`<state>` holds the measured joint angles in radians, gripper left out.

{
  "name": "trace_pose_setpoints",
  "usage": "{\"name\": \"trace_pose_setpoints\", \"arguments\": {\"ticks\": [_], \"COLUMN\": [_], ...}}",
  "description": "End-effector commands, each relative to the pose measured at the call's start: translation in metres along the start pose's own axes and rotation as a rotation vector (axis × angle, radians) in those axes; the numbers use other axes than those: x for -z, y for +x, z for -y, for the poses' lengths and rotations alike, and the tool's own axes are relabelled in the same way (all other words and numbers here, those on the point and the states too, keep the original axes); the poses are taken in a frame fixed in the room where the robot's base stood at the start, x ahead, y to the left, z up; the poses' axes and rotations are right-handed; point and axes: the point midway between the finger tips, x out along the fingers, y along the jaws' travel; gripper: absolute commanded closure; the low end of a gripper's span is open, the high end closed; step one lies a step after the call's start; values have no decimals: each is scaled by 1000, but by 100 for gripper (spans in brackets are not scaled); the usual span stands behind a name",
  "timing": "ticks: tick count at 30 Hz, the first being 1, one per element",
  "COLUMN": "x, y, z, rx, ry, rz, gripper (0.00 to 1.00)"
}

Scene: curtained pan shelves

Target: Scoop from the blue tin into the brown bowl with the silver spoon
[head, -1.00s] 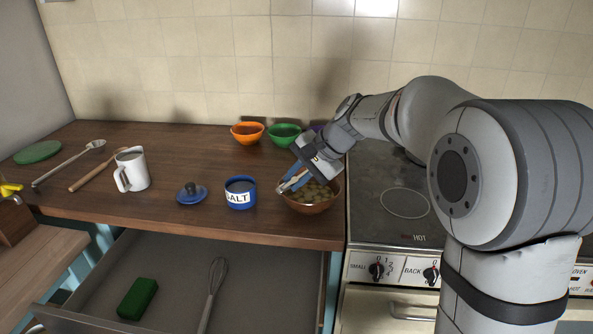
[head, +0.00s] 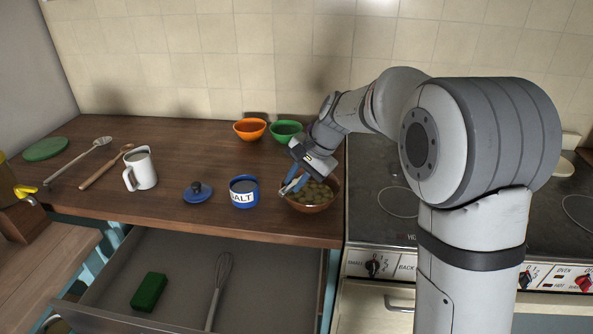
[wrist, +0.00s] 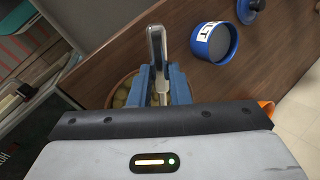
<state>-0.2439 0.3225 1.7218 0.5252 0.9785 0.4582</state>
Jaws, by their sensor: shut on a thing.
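The blue tin (head: 243,192), with a white SALT label, stands open on the counter; it also shows in the wrist view (wrist: 214,42). The brown bowl (head: 309,206) stands to its right, holding several round greenish-brown pieces. My gripper (head: 288,187) is over the left side of the bowl. In the wrist view my gripper (wrist: 163,84) is shut on the silver spoon (wrist: 157,48), whose shiny metal part sticks out beyond the blue fingers. The brown bowl (wrist: 122,92) lies partly hidden below the fingers. I cannot tell whether the spoon carries anything.
The tin's blue lid (head: 198,193) lies left of it. A white mug (head: 141,171), a ladle (head: 82,160) and a wooden spoon (head: 104,169) are farther left. Orange (head: 250,130) and green (head: 286,131) bowls stand behind. An open drawer (head: 180,265) juts out below.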

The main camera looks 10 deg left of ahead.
Motion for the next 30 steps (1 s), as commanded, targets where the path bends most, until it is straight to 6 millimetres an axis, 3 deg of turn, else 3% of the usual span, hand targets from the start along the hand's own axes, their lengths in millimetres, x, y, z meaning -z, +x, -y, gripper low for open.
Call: {"name": "trace_pose_setpoints", "arguments": {"ticks": [30], "x": [-2], "y": [-10], "z": [14], "rx": [-300], "ry": [-2], "rz": [1], "gripper": [100]}}
